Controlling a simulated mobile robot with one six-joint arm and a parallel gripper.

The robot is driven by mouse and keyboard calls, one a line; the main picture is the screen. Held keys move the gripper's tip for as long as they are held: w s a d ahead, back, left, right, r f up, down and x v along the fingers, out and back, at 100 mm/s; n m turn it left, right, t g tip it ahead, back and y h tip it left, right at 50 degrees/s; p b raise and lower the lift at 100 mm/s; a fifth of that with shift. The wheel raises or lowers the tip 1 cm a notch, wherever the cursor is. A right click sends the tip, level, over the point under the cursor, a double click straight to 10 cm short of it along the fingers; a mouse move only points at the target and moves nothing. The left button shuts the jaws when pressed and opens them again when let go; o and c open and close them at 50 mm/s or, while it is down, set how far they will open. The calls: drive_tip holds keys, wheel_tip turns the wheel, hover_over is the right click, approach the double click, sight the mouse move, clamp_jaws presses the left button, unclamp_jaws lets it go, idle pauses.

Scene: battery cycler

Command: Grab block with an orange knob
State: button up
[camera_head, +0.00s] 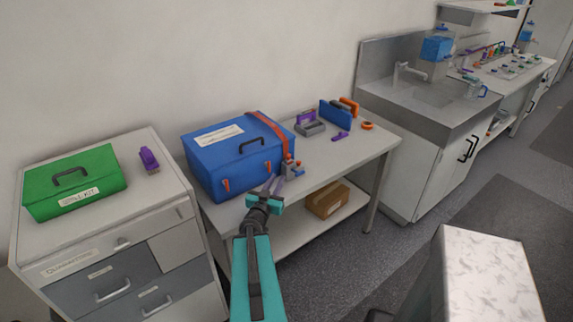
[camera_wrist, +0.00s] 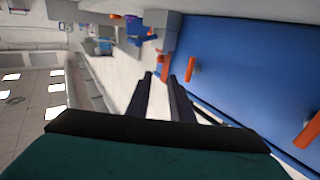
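A small grey block (camera_head: 289,167) with orange and blue parts stands on the white table at the right front corner of the blue toolbox. In the wrist view a grey block (camera_wrist: 160,38) with an orange knob (camera_wrist: 159,57) shows ahead of the fingertips, beside the blue wall. My gripper (camera_head: 274,184) is open and empty, just in front of the block and apart from it. Its two dark fingers (camera_wrist: 161,78) show a gap between them in the wrist view. Part of the block is hard to make out.
The blue toolbox (camera_head: 225,160) is close to my gripper; its blue wall (camera_wrist: 235,70) fills the wrist view's right. A purple-grey piece (camera_head: 310,125), blue panel (camera_head: 334,115), purple piece (camera_head: 341,136) and orange ring (camera_head: 367,125) stand farther right. The table's front right is clear.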

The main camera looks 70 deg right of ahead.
drive_tip(key=shift+d+b, duration=0.15)
drive_tip(key=shift+b, duration=0.25)
drive_tip(key=b, duration=1)
approach(288, 157)
drive_tip(key=shift+a+f, duration=0.3)
drive_tip(key=shift+f, duration=0.15)
drive_tip(key=shift+d+b, duration=0.35)
drive_tip(key=shift+b, duration=0.4)
drive_tip(key=shift+d+r, duration=0.2)
drive_tip(key=shift+d, duration=1.3)
drive_tip(key=shift+w+d, duration=0.1)
drive_tip(key=shift+w+d+r, duration=0.1)
drive_tip(key=shift+d, duration=1.15)
drive_tip(key=shift+w+d+r, duration=0.1)
drive_tip(key=shift+d, duration=1.15)
drive_tip(key=shift+c, duration=0.4)
